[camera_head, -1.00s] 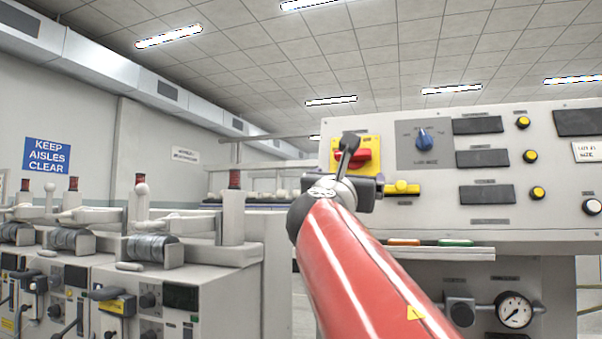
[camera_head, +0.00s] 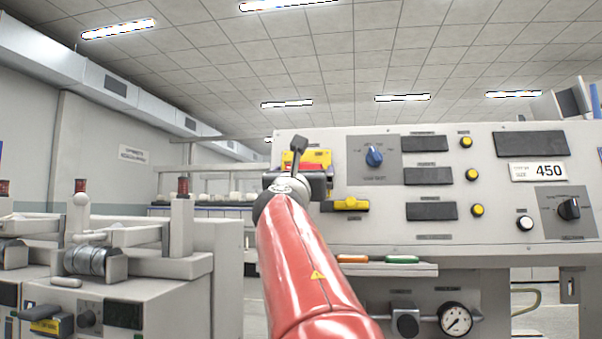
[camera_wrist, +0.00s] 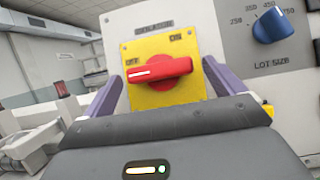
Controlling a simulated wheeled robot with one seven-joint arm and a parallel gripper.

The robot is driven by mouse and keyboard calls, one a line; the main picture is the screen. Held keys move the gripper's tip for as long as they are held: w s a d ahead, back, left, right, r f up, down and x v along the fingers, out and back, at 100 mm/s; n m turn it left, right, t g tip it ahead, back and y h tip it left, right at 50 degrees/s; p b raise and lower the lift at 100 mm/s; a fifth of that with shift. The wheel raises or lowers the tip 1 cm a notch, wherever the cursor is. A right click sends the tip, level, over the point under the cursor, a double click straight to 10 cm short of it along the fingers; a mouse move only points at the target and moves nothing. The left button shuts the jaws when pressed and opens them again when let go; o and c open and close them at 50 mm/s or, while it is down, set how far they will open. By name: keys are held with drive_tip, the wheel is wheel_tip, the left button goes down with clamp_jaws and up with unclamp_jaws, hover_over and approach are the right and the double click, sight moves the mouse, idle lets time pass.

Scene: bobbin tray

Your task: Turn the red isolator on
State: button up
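The red isolator (camera_wrist: 160,80) is a rotary handle on a yellow plate (camera_wrist: 150,48) marked OFF at left and ON at upper right. Its handle lies nearly level, with the white line at its left end by OFF. My gripper (camera_wrist: 160,68) is open, with one purple finger on each side of the handle; I cannot tell whether either touches it. In the head view, my gripper (camera_head: 298,180) is in front of the isolator and hides much of it; part of the yellow plate (camera_head: 320,156) shows above.
Right of the isolator are a blue lot size knob (camera_head: 374,156), dark displays and yellow buttons. A yellow fitting (camera_head: 346,205) sits just below right. A ledge with orange and green bars (camera_head: 402,259) juts out lower down. Bobbin machines (camera_head: 150,262) stand at left.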

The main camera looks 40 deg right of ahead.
drive_tip(key=c, duration=0.9)
drive_tip(key=shift+m, duration=0.5)
drive_tip(key=shift+w+a+r+m+g+h+p, duration=0.1)
drive_tip(key=shift+w+a+m+g+h+p, duration=0.2)
drive_tip(key=shift+m+g, duration=1.9)
drive_tip(key=shift+w+d+r+m+g+h+p, duration=0.1)
drive_tip(key=shift+m+g+h+p, duration=0.2)
drive_tip(key=shift+m+g, duration=1.9)
drive_tip(key=shift+w+a+r+m+g+h+p, duration=0.1)
drive_tip(key=shift+w+a+m+g+h+p, duration=0.55)
drive_tip(key=shift+m, duration=2.75)
drive_tip(key=shift+s+d+m+g+y+b, duration=0.4)
drive_tip(key=shift+s+d+m+g+y, duration=0.05)
drive_tip(key=shift+m+g, duration=0.25)
